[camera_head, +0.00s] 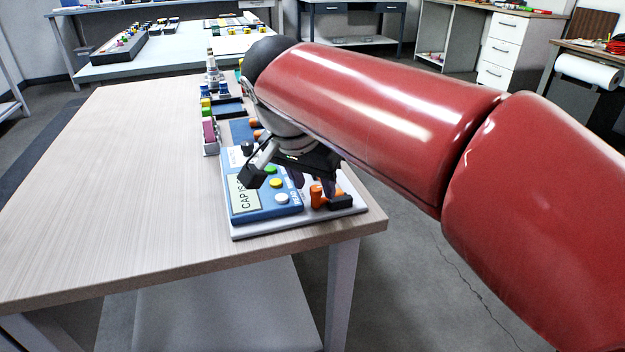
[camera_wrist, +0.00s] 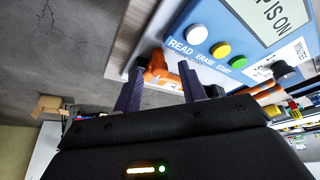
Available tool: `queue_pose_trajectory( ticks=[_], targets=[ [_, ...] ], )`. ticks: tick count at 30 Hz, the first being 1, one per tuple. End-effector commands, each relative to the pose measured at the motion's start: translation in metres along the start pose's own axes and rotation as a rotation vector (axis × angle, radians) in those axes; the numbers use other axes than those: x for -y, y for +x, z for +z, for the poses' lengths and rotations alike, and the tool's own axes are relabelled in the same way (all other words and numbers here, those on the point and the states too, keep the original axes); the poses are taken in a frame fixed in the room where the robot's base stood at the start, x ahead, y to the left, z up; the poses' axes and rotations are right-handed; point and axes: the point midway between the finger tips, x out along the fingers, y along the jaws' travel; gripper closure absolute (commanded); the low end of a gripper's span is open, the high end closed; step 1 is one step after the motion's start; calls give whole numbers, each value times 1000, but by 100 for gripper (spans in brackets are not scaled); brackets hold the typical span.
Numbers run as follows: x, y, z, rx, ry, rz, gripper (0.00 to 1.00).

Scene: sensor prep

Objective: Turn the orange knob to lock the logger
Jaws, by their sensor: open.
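The logger (camera_head: 262,206) is a blue box with a display and white, yellow and green buttons on a white base at the table's near right corner. It also shows in the wrist view (camera_wrist: 232,25). The orange knob (camera_head: 316,197) is beside its button edge. In the wrist view the knob (camera_wrist: 156,64) appears between and just beyond the fingertips. My gripper (camera_head: 313,184) is open over the knob, its dark purple fingers (camera_wrist: 160,78) apart. I cannot tell whether they touch it. My arm and wrist hide part of the logger's far side.
A black knob (camera_wrist: 284,70) sits on the logger's panel. Several small coloured items and a blue tray (camera_head: 228,109) stand farther back along the table's right edge. The left of the wooden table (camera_head: 120,170) is clear. Another bench (camera_head: 180,50) stands behind.

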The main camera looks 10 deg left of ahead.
Motion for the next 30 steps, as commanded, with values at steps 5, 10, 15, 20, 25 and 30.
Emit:
queue_pose_trajectory(
  ticks=[5, 10, 15, 20, 25, 30],
  targets=[
    [1, -26, 0, -2, -1, -4, 59],
    [1, -55, 0, -2, -1, -4, 59],
    [1, -73, 0, 0, -2, -2, 59],
    [0, -76, 1, 0, -1, -1, 59],
    [0, -76, 1, 0, -1, -1, 59],
    [-23, -68, -3, -6, -22, 4, 59]
  ],
)
